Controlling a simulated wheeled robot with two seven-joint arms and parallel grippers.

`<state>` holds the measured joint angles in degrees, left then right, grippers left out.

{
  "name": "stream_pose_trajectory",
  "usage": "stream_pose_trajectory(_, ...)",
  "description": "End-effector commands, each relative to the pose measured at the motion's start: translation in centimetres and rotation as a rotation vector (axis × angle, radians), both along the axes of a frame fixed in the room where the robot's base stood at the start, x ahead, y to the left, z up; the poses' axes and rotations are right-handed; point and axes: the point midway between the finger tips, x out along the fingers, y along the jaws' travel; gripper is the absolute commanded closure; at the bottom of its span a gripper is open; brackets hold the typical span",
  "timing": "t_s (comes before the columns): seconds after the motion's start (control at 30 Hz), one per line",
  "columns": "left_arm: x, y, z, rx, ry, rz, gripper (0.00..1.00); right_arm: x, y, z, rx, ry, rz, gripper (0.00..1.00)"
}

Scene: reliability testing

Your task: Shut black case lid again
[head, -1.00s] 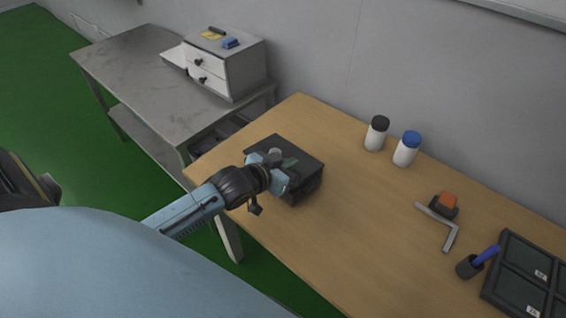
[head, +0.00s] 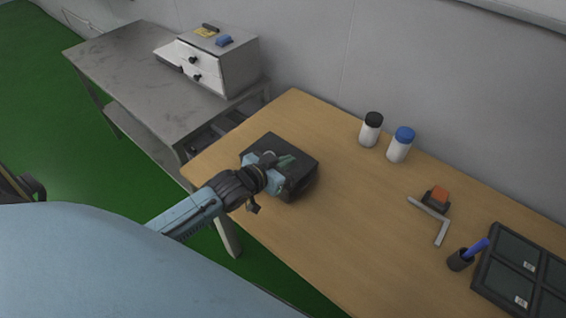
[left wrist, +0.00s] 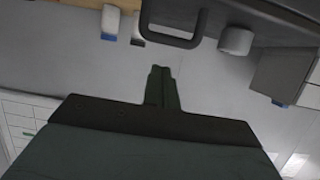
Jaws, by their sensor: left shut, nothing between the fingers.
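The black case (head: 274,142) sits near the left end of the wooden table. Its top lies roughly flat over the body, like a lowered lid. Whether a thin gap is left under the lid is too small to tell. My left gripper (head: 289,162) is over the case top, coming from the near left side, and hides part of the top and the near side. Its dark green fingers show together and empty in the left wrist view (left wrist: 161,88). Contact with the lid cannot be told. My right gripper is not in view.
Two white bottles, one black-capped (head: 371,129) and one blue-capped (head: 400,145), stand behind right. An orange-and-black block (head: 436,199), metal angle (head: 441,232), pen cup (head: 459,260) and dark divided tray (head: 487,272) lie right. A grey bench (head: 130,75) carries a drawer unit (head: 232,68).

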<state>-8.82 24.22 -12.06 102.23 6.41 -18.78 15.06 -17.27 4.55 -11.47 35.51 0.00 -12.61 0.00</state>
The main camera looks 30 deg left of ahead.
Motion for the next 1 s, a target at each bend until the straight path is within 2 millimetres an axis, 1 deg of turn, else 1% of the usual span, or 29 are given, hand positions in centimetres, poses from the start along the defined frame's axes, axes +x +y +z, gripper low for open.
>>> stream_pose_trajectory(0.03,0.4,-0.1,1.4,-0.001,-0.003,0.0,1.0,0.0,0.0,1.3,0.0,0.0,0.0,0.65)
stream_pose_trajectory(0.07,0.5,-0.1,1.8,0.0,-0.003,0.001,1.0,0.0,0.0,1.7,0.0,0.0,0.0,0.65)
stream_pose_trajectory(0.1,-0.8,0.1,1.3,0.0,0.002,0.0,1.0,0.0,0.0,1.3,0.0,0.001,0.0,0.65)
stream_pose_trajectory(0.2,-2.9,0.5,1.6,0.0,0.002,0.0,1.0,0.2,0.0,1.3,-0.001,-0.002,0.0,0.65)
stream_pose_trajectory(0.4,-6.4,1.2,2.6,0.001,0.001,0.001,1.0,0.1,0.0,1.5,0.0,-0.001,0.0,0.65)
stream_pose_trajectory(0.5,-7.6,1.4,2.9,0.001,-0.001,0.0,1.0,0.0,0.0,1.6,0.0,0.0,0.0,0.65)
stream_pose_trajectory(0.6,-8.5,1.6,3.2,0.001,-0.001,0.001,1.0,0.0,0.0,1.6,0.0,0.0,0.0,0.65)
stream_pose_trajectory(0.7,-9.0,1.7,3.4,0.0,-0.003,0.0,1.0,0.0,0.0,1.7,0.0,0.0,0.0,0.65)
stream_pose_trajectory(1.0,-9.2,1.6,3.3,0.003,0.005,0.002,1.0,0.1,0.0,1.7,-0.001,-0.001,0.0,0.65)
